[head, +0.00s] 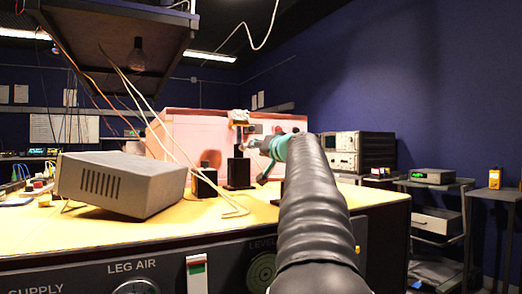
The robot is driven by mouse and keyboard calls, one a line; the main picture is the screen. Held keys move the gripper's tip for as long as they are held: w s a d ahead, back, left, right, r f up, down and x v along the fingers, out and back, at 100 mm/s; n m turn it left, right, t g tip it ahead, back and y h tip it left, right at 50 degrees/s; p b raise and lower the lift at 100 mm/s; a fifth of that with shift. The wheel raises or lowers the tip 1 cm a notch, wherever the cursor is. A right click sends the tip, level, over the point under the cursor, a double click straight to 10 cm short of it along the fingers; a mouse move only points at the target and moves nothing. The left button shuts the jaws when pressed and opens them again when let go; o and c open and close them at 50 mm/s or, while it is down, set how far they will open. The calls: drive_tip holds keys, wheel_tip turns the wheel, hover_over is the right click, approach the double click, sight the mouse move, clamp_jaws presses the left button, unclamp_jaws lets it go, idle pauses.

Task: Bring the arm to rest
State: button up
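My arm, a black ribbed sleeve with a teal band near its end, reaches from the lower right over the yellow table top (110,226). My gripper (252,146) is at the far end of the arm, small and partly hidden behind it. It is in front of the pink foam enclosure (188,130). Whether its fingers are open or shut is too small to tell. Black posts (238,170) stand on the table just below and left of the gripper.
A grey vented box (120,183) sits tilted on the table at left, with loose pale wires near it. A dark platform (115,35) hangs overhead. Instruments (358,152) stand behind at right. Carts (437,220) stand right of the table.

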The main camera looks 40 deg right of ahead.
drive_tip(key=shift+s+a, duration=0.15)
drive_tip(key=shift+s, duration=0.4)
